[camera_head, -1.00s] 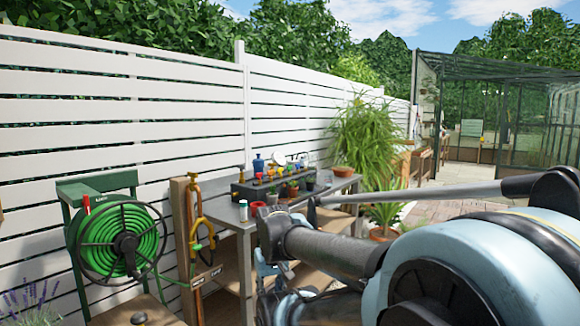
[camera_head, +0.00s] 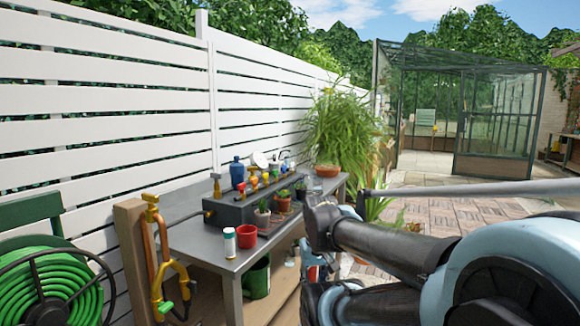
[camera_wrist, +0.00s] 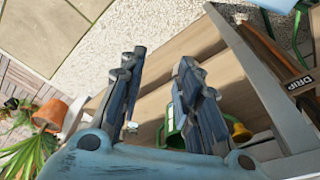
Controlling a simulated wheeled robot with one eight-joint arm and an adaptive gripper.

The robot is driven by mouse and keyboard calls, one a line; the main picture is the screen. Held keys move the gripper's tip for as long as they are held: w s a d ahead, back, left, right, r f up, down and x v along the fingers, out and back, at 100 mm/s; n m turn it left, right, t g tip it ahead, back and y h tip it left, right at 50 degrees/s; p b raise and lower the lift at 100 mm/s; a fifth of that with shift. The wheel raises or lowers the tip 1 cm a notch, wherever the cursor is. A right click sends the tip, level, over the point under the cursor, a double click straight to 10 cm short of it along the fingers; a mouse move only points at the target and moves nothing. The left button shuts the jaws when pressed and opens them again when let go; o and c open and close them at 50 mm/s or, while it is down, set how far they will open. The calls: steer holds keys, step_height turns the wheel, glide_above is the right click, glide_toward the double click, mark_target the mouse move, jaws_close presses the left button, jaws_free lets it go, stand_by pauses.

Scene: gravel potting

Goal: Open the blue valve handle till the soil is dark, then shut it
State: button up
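A row of small coloured valve handles tops a dark grey box (camera_head: 222,211) on the metal bench in the head view. My gripper (camera_wrist: 163,62) is open and empty in the wrist view, pointing down over wooden slats, away from the handles. In the head view it is low, right of the bench, and partly hidden by my arm.
The bench (camera_head: 190,238) holds a red pot (camera_head: 247,237) and a white bottle (camera_head: 229,243) at its front. A green bucket (camera_head: 257,280) stands underneath. A hose reel (camera_head: 50,290) and post (camera_head: 132,262) stand left. Paving at right is open.

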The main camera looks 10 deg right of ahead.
steer(key=shift+w, duration=0.1)
step_height(320, 180, up, 39)
steer(key=m+t+h, duration=0.1)
steer(key=m+h, duration=0.2)
steer(key=m, duration=0.4)
glide_above(284, 170)
steer(key=s+a, duration=0.4)
steer(key=x, duration=1.6)
steer(key=shift+w+a+f, duration=0.15)
steer(key=shift+w+f, duration=0.1)
steer(key=shift+f, duration=0.15)
